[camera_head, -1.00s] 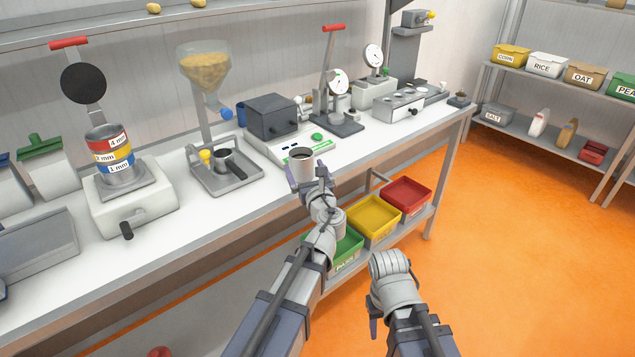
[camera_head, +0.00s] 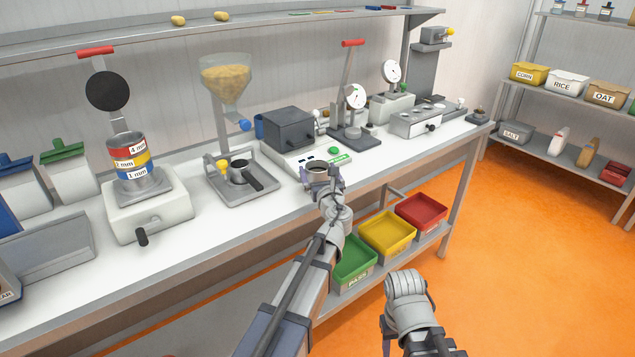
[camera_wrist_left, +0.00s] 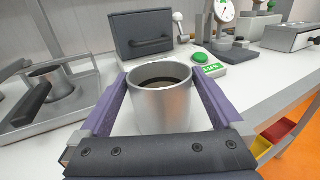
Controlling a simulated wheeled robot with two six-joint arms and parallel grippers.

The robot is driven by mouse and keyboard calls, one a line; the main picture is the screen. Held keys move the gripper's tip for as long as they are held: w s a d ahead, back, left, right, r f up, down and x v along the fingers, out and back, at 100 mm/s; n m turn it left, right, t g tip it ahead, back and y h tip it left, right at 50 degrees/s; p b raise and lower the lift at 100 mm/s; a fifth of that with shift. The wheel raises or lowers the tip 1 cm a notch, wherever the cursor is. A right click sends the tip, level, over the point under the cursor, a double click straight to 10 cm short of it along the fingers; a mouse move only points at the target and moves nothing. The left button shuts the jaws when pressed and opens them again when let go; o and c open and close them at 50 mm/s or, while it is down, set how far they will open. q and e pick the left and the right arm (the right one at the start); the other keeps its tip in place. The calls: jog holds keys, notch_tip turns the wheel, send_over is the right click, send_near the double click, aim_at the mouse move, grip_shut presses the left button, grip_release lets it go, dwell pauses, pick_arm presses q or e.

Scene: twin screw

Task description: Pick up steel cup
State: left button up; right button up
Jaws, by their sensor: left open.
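The steel cup (camera_head: 317,169) stands near the front edge of the white counter, in front of the scale. It is a plain grey metal cylinder with a dark inside. In the left wrist view the cup (camera_wrist_left: 161,105) is upright between the purple fingers of my left gripper (camera_wrist_left: 164,100), and its base is hidden behind the gripper body. My left gripper (camera_head: 320,175) is open, with one finger on each side of the cup.
A scale with a green button (camera_head: 334,150) and a grey box (camera_head: 288,131) stand just behind the cup. A tray (camera_head: 243,187) with a black-handled pot lies to the left. Green (camera_head: 350,262), yellow (camera_head: 388,234) and red (camera_head: 422,212) bins sit on the lower shelf.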

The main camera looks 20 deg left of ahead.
pick_arm(q)
jog(key=shift+w+a, duration=0.3)
jog(key=shift+w, duration=0.25)
jog(key=shift+s, duration=0.1)
jog(key=shift+c, duration=0.4)
jog(key=c, duration=1.2)
